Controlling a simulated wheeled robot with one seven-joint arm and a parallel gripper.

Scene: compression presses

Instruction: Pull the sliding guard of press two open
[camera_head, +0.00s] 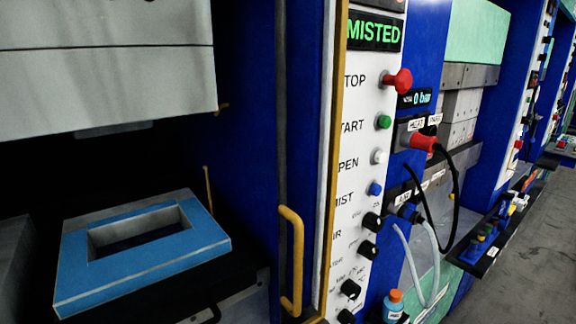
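A yellow upright handle (296,262) stands at the right side of the nearest press, in front of its blue frame (245,120). A narrow dark vertical strip (281,100) runs above it and looks like an edge of the sliding guard. I cannot make out a guard panel, nor tell whether the guard is open or shut. No press number is readable, so I cannot tell which press this is. Inside the press a blue mould with a rectangular cavity (75,277) lies below a grey upper block (110,80). My gripper is not in view.
A white control panel (345,210) right of the handle carries a green "MISTED" display (374,32), a red stop button (398,79) and several other buttons and knobs. Grey floor (530,260) shows at lower right.

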